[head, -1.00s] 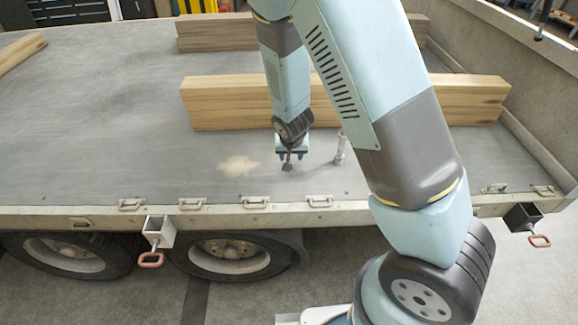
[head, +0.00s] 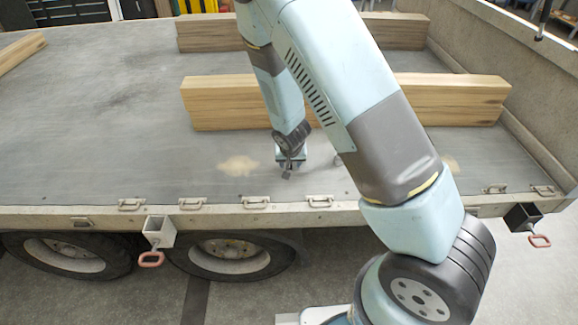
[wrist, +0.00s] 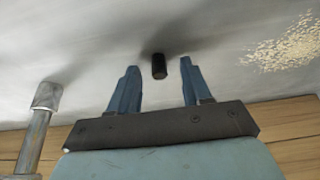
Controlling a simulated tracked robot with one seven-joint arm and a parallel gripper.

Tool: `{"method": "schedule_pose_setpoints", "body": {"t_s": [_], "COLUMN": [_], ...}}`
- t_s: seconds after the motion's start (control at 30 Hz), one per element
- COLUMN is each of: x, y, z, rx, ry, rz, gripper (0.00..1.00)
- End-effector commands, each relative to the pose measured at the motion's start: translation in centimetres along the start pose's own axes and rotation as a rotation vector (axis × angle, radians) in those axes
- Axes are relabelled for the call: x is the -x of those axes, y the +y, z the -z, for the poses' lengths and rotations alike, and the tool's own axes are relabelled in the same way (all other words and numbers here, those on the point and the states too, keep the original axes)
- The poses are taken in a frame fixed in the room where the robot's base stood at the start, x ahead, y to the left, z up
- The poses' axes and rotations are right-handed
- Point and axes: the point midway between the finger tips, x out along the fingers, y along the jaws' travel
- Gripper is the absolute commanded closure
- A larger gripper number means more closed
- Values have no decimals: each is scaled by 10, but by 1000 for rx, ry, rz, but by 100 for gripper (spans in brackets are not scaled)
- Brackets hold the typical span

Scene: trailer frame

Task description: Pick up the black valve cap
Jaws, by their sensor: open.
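The black valve cap (wrist: 159,66) is a small dark cylinder on the grey trailer bed in the wrist view. It lies just beyond and between the two blue fingertips of my gripper (wrist: 158,75), which are apart with clear space on both sides of the cap. In the head view my gripper (head: 288,170) points down, low over the bed near its front edge. The cap cannot be made out clearly there.
A metal post (wrist: 37,125) stands left of my gripper in the wrist view; in the head view my arm mostly hides it. A long timber beam (head: 230,104) lies behind my gripper. A pale worn patch (head: 238,165) marks the bed.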

Motion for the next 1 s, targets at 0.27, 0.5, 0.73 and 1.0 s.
{"method": "schedule_pose_setpoints", "body": {"t_s": [0.27, 0.5, 0.73, 1.0], "x": [0, 0, 0, 6], "y": [0, 0, 0, 0], "z": [0, 0, 0, 3], "rx": [0, 0, 0, -2], "ry": [0, 0, 0, 1], "rz": [0, 0, 0, 0], "gripper": [76, 99, 100, 100]}}
